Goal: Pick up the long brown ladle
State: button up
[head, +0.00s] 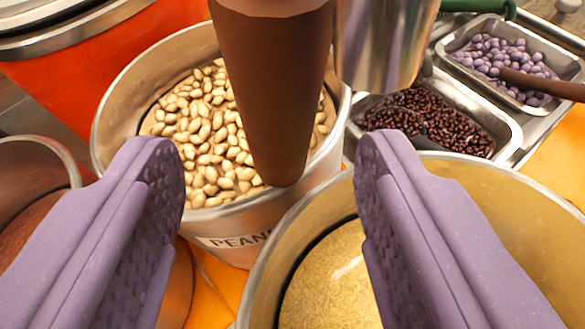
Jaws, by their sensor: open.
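A long brown handle (276,95), tapering to a rounded end, hangs down from the top centre, with a pale band at its upper edge. It looks like the brown ladle; its other end is out of view. My gripper (272,165) is open, with one purple finger on each side of the picture. The handle's lower end shows between the fingers, with a clear gap on both sides and no contact seen. I cannot tell how far in depth the handle is from the fingertips.
Behind the handle stands a steel pot (120,100) of peanuts. A pot (480,185) with yellowish contents is at lower right, an orange container (60,85) at upper left. A steel cylinder (385,45) hangs right of the handle. Trays of dark beans (425,115) and purple balls (500,58) lie beyond.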

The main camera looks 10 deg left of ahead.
aim_at(281, 155)
jog(key=b+x, duration=0.1)
jog(key=x, duration=0.3)
jog(key=shift+w+d+r, duration=0.1)
jog(key=shift+d+r, duration=0.05)
jog(key=shift+d, duration=0.05)
jog(key=shift+c, duration=0.2)
grip_shut()
notch_tip(281, 155, up, 10)
jog(key=p, duration=0.4)
jog(key=shift+r+p, duration=0.1)
jog(key=shift+p, duration=0.55)
